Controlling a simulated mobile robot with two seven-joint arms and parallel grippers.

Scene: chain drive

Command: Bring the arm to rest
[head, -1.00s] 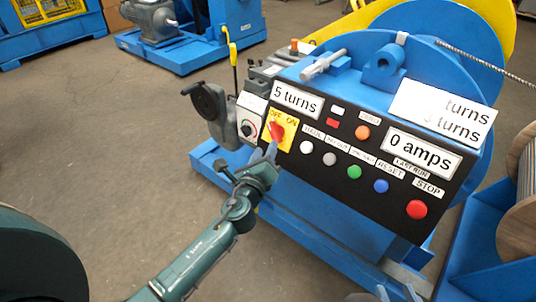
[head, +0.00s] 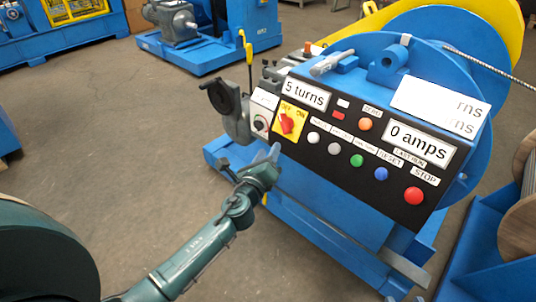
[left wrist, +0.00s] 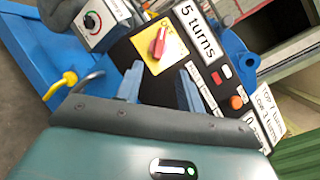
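My left gripper (head: 250,158) is in front of the black control panel (head: 330,165), below and left of the red rotary switch (head: 287,122) on its yellow OFF/ON plate. In the left wrist view its two blue-grey fingers (left wrist: 160,82) are apart with nothing between them. The red switch knob (left wrist: 158,43) shows beyond the fingers, apart from them. The switch's exact setting is hard to read.
The panel carries a "5 turns" display (head: 305,94), a "0 amps" display (head: 418,142), several coloured buttons and a red stop button (head: 414,196). A black handwheel (head: 222,96) juts out at its left. A wooden spool (head: 520,225) stands at right. Floor at left is open.

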